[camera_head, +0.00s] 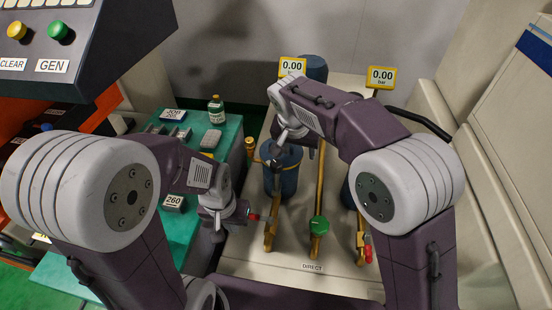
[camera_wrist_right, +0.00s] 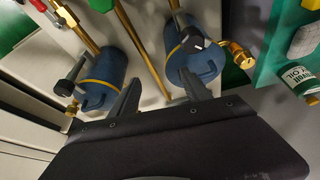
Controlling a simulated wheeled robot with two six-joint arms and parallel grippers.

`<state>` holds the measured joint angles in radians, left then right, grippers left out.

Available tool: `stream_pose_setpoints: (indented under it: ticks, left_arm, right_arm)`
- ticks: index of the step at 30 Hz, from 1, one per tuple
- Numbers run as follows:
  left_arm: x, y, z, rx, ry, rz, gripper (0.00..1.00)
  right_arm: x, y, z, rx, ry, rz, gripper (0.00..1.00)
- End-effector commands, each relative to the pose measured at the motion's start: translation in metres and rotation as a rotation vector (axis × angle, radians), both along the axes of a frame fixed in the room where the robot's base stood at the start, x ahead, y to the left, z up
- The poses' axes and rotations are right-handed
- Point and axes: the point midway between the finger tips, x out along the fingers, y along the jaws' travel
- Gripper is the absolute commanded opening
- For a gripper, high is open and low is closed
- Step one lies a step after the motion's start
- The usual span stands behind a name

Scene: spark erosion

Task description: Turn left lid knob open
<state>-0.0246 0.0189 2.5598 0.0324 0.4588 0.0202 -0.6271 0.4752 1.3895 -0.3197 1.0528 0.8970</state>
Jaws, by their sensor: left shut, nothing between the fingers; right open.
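The left blue canister (camera_head: 287,182) stands upright on the pale bench; its lid is partly covered by my right gripper in the head view. In the right wrist view, this canister (camera_wrist_right: 207,68) has a yellow band and a brass side fitting, and its dark lid knob (camera_wrist_right: 193,42) has a pale mark. My right gripper (camera_head: 279,148) is open above the lid; its two fingers (camera_wrist_right: 162,92) show in the wrist view, one close to the canister, with nothing between them. Contact with the knob cannot be told. My left gripper (camera_head: 243,211) is shut and empty, beside a red valve handle (camera_head: 254,217).
A second blue canister (camera_wrist_right: 100,82) stands to the right, mostly hidden behind my right arm in the head view. Brass pipes (camera_head: 319,190) and a green valve knob (camera_head: 319,225) are between them. Two yellow gauges (camera_head: 381,77) read 0.00. A teal table (camera_head: 180,227) with a bottle (camera_head: 216,110) is left.

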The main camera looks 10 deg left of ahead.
Motion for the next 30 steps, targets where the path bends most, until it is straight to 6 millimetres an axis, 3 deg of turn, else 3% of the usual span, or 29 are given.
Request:
stream_pose_setpoints:
  ticks: [1, 3, 6, 11, 24, 30]
  left_arm:
    - [0.0, 0.0, 0.003, 0.0, 0.0, 0.0, 0.0]
    - [0.0, 0.0, 0.004, 0.0, 0.0, 0.0, 0.0]
    - [0.0, 0.0, 0.004, 0.0, 0.0, 0.0, 0.0]
    - [0.0, 0.0, 0.003, 0.0, 0.0, 0.0, 0.0]
    - [0.0, 0.0, -0.002, 0.0, 0.0, 0.0, 0.0]
    - [0.0, 0.0, -0.002, 0.0, 0.0, 0.0, 0.0]
  right_arm:
    - [-0.016, 0.028, 0.016, 0.015, -0.02, 0.068, 0.56]
    - [-0.032, 0.051, 0.025, 0.029, -0.032, 0.126, 0.56]
    - [-0.041, 0.064, 0.027, 0.032, -0.032, 0.16, 0.56]
    - [-0.04, 0.064, 0.02, 0.03, -0.028, 0.159, 0.56]
    - [-0.01, 0.064, -0.053, 0.03, -0.026, 0.156, 0.56]
    - [-0.007, 0.064, -0.059, 0.031, -0.028, 0.157, 0.56]
